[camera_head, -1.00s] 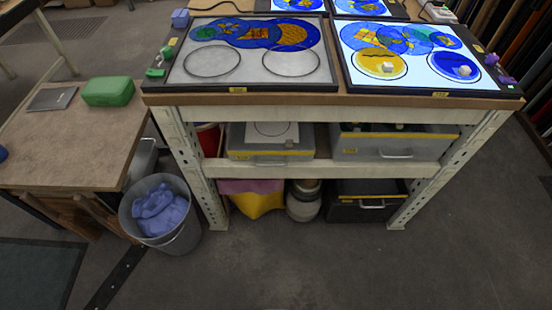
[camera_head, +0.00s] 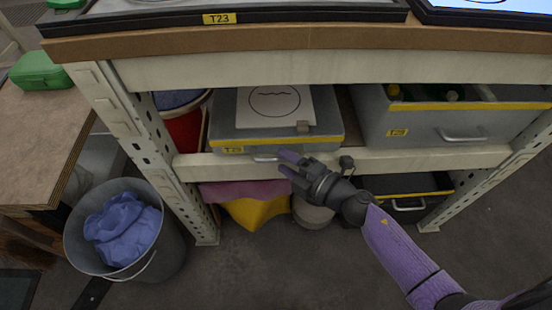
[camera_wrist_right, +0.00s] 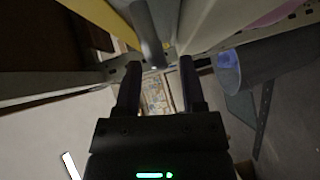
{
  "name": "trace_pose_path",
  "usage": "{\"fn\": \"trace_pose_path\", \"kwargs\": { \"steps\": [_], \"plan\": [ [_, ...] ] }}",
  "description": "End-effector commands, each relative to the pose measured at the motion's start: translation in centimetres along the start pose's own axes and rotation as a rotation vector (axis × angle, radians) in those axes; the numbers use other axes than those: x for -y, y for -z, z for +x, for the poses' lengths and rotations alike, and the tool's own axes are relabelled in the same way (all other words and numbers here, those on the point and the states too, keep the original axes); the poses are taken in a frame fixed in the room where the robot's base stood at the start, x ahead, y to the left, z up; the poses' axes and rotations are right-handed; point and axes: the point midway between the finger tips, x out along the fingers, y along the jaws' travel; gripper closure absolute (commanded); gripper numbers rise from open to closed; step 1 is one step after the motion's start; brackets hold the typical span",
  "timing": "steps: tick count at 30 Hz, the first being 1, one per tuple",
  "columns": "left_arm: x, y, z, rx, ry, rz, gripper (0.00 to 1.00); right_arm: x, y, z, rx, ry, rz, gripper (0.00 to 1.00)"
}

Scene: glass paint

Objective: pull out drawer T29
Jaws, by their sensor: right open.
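Drawer T29 (camera_head: 222,138) is a grey box with a yellow strip along its front edge, on the shelf under the bench top. It looks closed. Its light bar handle (camera_head: 265,159) is at its lower front, partly hidden by my gripper. My right gripper (camera_head: 284,163) is open and empty, right at the handle. In the right wrist view, the two dark fingers of the gripper (camera_wrist_right: 160,80) are apart, with a grey bar, apparently the handle (camera_wrist_right: 150,38), just ahead between their tips. I cannot tell whether they touch. My left gripper is out of view.
Another grey drawer (camera_head: 440,122) is to the right. A pale shelf beam (camera_head: 210,166) runs below. A bin with blue cloth (camera_head: 150,262) stands left; floor in front is clear.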

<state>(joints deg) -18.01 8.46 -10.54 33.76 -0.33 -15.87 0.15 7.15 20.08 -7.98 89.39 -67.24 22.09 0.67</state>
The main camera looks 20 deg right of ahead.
Motion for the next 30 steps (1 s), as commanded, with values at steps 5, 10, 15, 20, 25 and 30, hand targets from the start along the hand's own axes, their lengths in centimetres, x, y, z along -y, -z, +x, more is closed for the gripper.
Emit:
{"fn": "trace_pose_path", "kwargs": {
  "steps": [5, 10, 15, 20, 25, 30],
  "plan": [
    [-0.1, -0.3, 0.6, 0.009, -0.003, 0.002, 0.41, 0.1, 0.0, 1.9, 0.000, 0.001, 0.002, 0.48],
    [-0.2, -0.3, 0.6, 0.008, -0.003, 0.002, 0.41, 0.1, 0.0, 2.2, 0.001, 0.002, 0.003, 0.48],
    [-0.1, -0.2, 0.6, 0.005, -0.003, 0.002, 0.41, 0.1, 0.0, 2.2, 0.002, 0.002, 0.004, 0.54],
    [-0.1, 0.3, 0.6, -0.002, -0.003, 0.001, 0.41, 0.1, 0.0, 2.2, 0.002, 0.002, 0.004, 0.88],
    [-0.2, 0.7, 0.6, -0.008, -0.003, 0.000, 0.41, 0.1, 0.0, 2.2, 0.002, 0.002, 0.004, 1.00],
    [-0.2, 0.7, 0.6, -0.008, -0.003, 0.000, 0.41, 0.1, 0.0, 2.2, 0.002, 0.002, 0.004, 1.00]
  ]
}}
